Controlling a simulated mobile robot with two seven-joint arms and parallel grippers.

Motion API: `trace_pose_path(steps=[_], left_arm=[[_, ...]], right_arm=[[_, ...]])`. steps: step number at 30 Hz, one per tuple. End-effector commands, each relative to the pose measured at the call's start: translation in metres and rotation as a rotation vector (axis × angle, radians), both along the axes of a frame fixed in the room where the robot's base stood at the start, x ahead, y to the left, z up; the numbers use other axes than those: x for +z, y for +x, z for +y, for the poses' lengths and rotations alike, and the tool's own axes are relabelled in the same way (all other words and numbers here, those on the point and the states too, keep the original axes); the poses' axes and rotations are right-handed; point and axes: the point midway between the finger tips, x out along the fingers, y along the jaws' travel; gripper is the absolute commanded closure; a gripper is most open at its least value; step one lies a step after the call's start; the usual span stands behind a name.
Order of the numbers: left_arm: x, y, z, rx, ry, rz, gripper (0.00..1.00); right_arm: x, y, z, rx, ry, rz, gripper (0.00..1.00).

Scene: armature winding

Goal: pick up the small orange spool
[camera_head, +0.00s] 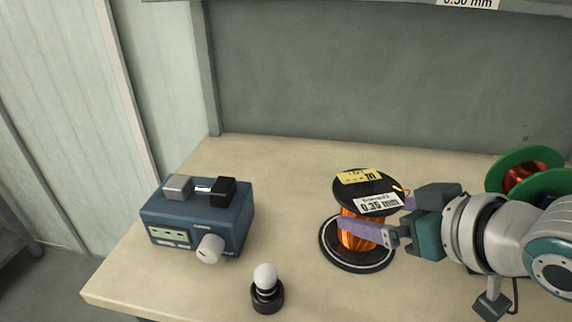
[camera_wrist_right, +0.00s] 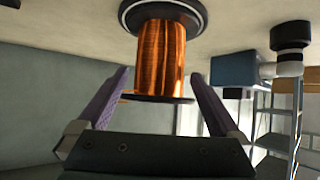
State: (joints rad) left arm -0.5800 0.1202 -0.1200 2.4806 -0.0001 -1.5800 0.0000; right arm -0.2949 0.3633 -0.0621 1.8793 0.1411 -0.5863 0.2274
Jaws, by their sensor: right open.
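The small spool (camera_head: 357,238) has orange copper-coloured wire between black flanges. It stands upright on the table, with a yellow label and a white "0.35 mm" label on its top flange. My right gripper (camera_head: 372,213) reaches in from the right, its purple fingers at the height of the winding. In the right wrist view the winding (camera_wrist_right: 161,55) shows between the two open fingers of the gripper (camera_wrist_right: 160,100), with a gap visible on each side. Contact cannot be seen. My left gripper is not in view.
A small white-topped black piece (camera_head: 266,289) stands at the front. A green-flanged spool (camera_head: 525,172) is at the right, behind my right arm. The table's back middle is clear.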

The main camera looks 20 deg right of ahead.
Motion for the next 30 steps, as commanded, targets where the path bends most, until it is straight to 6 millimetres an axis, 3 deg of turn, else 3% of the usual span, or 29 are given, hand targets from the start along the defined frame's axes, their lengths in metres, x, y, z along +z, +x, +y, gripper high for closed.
trace_pose_path(steps=[6,15,30], left_arm=[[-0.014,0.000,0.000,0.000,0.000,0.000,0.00],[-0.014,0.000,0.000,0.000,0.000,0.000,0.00],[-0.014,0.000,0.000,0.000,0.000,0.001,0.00]], right_arm=[[-0.021,0.027,0.000,0.000,-0.001,-0.001,0.00],[-0.023,0.032,0.001,0.001,-0.002,0.000,0.00],[-0.022,0.032,0.001,0.001,-0.002,-0.001,0.56]])
